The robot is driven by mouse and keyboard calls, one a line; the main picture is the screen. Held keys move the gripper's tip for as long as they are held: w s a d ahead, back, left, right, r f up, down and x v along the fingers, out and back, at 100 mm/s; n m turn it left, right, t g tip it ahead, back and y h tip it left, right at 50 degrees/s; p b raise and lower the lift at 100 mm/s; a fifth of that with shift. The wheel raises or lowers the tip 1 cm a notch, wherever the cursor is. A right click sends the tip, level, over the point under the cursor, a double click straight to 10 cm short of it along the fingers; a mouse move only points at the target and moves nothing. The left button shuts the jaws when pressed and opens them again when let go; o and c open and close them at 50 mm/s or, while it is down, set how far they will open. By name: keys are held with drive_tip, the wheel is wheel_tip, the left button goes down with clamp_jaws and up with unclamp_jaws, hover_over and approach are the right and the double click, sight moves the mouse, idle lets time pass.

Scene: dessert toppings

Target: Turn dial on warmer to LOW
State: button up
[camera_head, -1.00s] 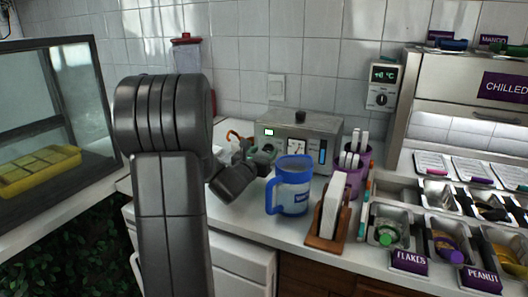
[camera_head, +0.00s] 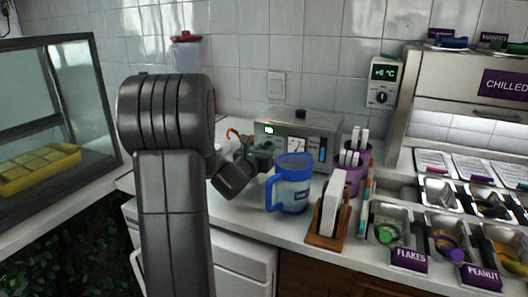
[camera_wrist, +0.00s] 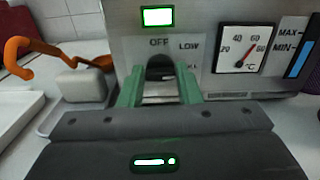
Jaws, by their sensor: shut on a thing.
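The warmer (camera_head: 318,125) is a grey metal box at the back of the counter. Its front has a lit green display, a thermometer (camera_wrist: 245,48) and a blue MAX/MIN level strip. The dial (camera_wrist: 160,66) is a dark knob on a pale plate marked OFF above and LOW to the upper right; a lower marking is partly covered. My gripper (camera_wrist: 160,78) has green fingers on both sides of the dial and is shut on it. In the head view my gripper (camera_head: 259,158) is at the warmer's left front. The dial's pointer direction cannot be made out.
A blue jug (camera_head: 291,186) stands right in front of the warmer, close to my wrist. A purple cup (camera_head: 356,176) and a wooden holder (camera_head: 327,222) stand to its right. An orange hook-shaped thing (camera_wrist: 18,52) and a pale block (camera_wrist: 82,86) are left of the dial.

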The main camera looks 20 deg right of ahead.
drive_tip(key=n+b, duration=0.2)
drive_tip(key=n, duration=0.1)
drive_tip(key=shift+f, duration=0.1)
drive_tip(key=n+b, duration=0.1)
drive_tip(key=n, duration=0.4)
drive_tip(key=shift+w, duration=0.1)
drive_tip(key=shift+n, duration=0.3)
drive_tip(key=o, duration=1)
drive_tip(key=shift+a, duration=0.1)
drive_tip(key=v, duration=1.3)
drive_tip(key=shift+s+a, duration=0.25)
drive_tip(key=shift+a, duration=0.1)
drive_tip(key=shift+d, duration=0.1)
